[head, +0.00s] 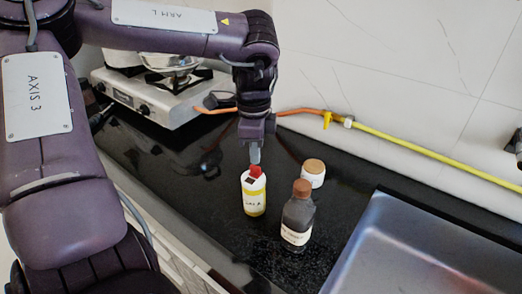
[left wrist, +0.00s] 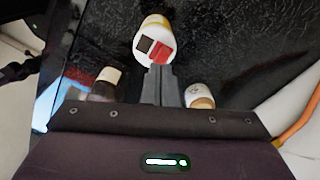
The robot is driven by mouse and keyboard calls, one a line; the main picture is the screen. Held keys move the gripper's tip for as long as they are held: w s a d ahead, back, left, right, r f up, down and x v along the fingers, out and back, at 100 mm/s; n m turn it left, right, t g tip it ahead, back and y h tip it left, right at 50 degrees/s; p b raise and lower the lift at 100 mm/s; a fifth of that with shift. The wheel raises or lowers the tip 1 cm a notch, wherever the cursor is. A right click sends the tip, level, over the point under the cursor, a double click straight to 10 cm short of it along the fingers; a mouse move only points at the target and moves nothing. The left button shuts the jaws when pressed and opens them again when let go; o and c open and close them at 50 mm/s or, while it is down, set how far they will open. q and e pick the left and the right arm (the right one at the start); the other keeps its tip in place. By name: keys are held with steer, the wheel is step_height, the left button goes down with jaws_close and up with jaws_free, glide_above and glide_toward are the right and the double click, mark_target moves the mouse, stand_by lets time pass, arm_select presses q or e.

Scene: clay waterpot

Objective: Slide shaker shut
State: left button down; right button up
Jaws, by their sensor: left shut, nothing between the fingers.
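The shaker (head: 254,197) is a white bottle with a yellow band and a red slide (head: 255,171) on top, upright on the black counter. In the left wrist view, the white shaker top (left wrist: 147,62) shows a dark square opening (left wrist: 146,44) beside the red slide (left wrist: 161,53). My left gripper (head: 255,159) points down with its fingers together and empty, right at the slide. In the left wrist view its fingertips (left wrist: 161,69) lie close to the red slide's edge; I cannot tell whether they touch. My right gripper is not in view.
A dark bottle with a brown cap (head: 298,222) stands in front right of the shaker. A white jar with a wooden lid (head: 313,176) stands behind right. A metal sink (head: 420,255) lies right, a gas stove (head: 165,95) back left. Counter left of the shaker is clear.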

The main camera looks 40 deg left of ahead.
arm_select(q)
steer(key=shift+f, duration=0.1)
stand_by(0.3)
steer(key=shift+s+f+b, duration=0.1)
steer(key=shift+f+b, duration=0.7)
steer(key=shift+f, duration=0.1)
stand_by(1.1)
steer(key=shift+s+d+f, duration=0.1)
steer(key=shift+s+d, duration=0.1)
steer(key=shift+s, duration=0.55)
steer(key=shift+s+d, duration=0.15)
steer(key=shift+s, duration=0.55)
stand_by(1.1)
